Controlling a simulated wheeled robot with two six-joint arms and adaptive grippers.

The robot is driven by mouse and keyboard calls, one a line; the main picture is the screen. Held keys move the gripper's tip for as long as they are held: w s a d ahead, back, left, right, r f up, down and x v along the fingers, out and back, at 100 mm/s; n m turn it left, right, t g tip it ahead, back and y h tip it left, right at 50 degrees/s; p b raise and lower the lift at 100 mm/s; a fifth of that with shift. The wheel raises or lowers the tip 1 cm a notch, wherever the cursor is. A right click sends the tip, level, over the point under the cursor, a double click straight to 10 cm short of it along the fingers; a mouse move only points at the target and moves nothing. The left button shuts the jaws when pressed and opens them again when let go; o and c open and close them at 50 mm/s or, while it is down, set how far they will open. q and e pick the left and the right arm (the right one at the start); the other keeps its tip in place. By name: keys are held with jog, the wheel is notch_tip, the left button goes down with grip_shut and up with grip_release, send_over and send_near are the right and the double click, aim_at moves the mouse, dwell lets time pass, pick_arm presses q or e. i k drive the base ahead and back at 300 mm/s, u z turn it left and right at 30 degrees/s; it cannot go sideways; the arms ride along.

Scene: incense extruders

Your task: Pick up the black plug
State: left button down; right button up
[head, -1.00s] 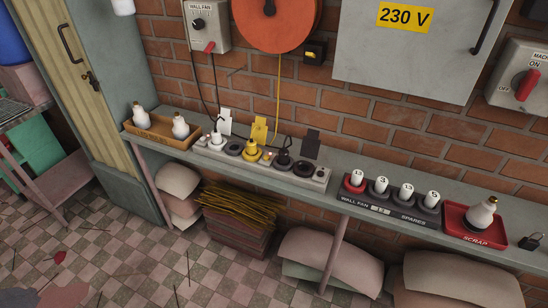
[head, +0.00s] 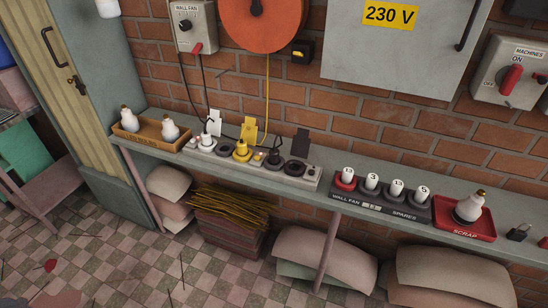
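The black plug (head: 275,158) stands upright on a long grey power strip (head: 312,180) on the shelf against the brick wall. A dark cord runs from the plug area toward the wall. A yellow plug (head: 241,148) and a white plug (head: 206,142) stand on the same strip to its left. White (head: 214,122), yellow (head: 249,129) and black (head: 301,141) tags stand behind the strip. Neither of my grippers is in view.
A wooden tray (head: 148,137) with white bulb-shaped items is at the shelf's left. Right of the strip are a rack of numbered white pieces (head: 398,206) and a red SCRAP tray (head: 481,231). Sacks and bundled sticks (head: 235,205) fill the space below.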

aim_at(274, 159)
jog(key=z, duration=1.75)
jog(key=i, duration=0.75)
jog(key=u, duration=3.45)
